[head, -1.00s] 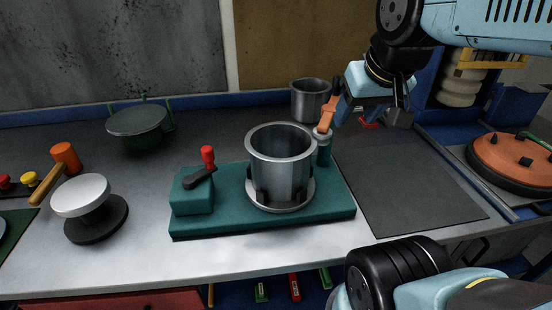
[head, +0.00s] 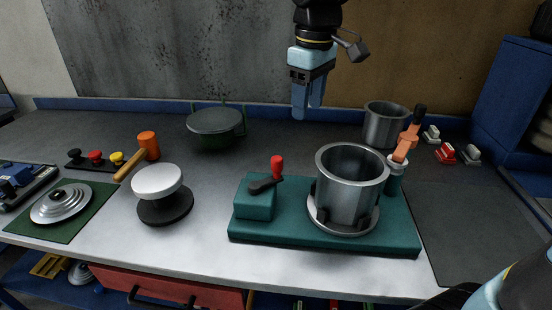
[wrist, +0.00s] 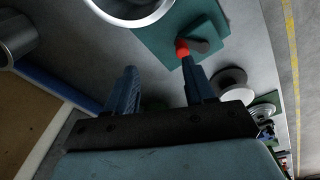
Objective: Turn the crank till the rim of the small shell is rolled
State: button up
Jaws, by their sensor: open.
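A grey metal shell (head: 345,192) stands upright in a round chuck on a teal rim-rolling machine (head: 290,238). Its rim looks plain and open. The crank (head: 263,186), a dark arm with a red knob (head: 277,166), sits on the machine's left block, knob upright. An orange lever with a roller (head: 404,147) stands at the shell's right edge. My gripper (head: 308,112) is open and empty, pointing down, above and behind the crank. In the wrist view the red knob (wrist: 182,48) shows beyond the right finger of my gripper (wrist: 156,75), apparently apart from it.
A second metal shell (head: 384,125) stands behind the machine. A green lidded pot (head: 216,125), an orange mallet (head: 149,144) and a white-topped stand (head: 158,182) are to the left.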

aim_at(275, 158)
jog(key=a+f+n+g, duration=0.1)
jog(key=a+n, duration=0.2)
jog(key=a, duration=0.4)
jog(key=f, duration=1.3)
jog(key=shift+w+d+f, duration=0.1)
jog(key=shift+d+f, duration=0.2)
jog(key=shift+f, duration=0.05)
jog(key=shift+c, duration=0.3)
grip_shut()
